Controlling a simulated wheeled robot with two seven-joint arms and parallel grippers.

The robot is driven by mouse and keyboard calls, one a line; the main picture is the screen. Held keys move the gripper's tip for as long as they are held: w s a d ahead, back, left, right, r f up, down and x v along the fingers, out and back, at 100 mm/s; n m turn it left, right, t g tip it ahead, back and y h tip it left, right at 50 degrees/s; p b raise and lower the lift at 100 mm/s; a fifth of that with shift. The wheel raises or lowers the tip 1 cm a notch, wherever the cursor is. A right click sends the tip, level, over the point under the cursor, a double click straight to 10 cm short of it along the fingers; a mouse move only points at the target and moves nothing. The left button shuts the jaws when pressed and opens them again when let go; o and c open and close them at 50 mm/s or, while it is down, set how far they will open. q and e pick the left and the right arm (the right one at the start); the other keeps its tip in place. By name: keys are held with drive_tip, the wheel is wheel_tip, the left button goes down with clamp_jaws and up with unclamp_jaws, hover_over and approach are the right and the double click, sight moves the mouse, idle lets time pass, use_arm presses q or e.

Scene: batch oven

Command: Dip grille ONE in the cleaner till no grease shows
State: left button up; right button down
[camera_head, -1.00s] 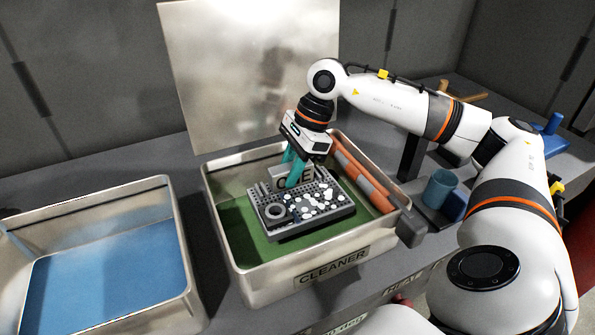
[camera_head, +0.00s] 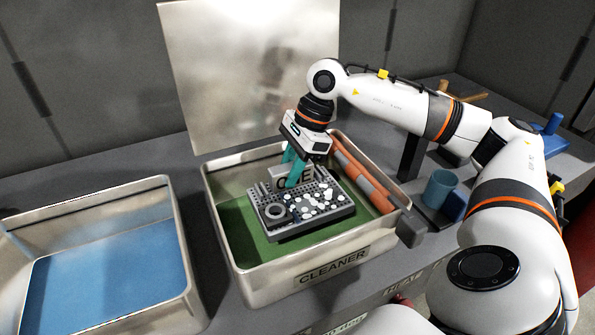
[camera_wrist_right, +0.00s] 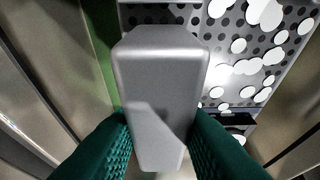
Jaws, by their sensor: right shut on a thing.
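Grille ONE (camera_head: 290,229) is a dark grey perforated plate with a raised ring on its left part and many white patches over its right part. It is held level inside the CLEANER tank (camera_head: 333,268), over the green liquid (camera_head: 240,237). A grey tag, partly hidden by the fingers, stands up at its back. My right gripper (camera_head: 290,178), with teal fingers, is shut on the grille's grey block handle, which fills the middle of the right wrist view (camera_wrist_right: 160,95). White patches also show there on the plate (camera_wrist_right: 245,60). My left gripper is not in view.
A second metal tank (camera_head: 184,262) with blue liquid (camera_head: 110,275) stands at the left. An orange and grey bar (camera_head: 362,176) lies along the cleaner tank's right side. A metal panel (camera_head: 250,75) rises behind. A blue-grey cup (camera_head: 439,188) stands at the right.

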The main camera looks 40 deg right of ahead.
drive_tip(key=shift+r, duration=0.15)
wheel_tip(320, 180, up, 16)
drive_tip(key=p, duration=1.1)
drive_tip(key=shift+p, duration=0.3)
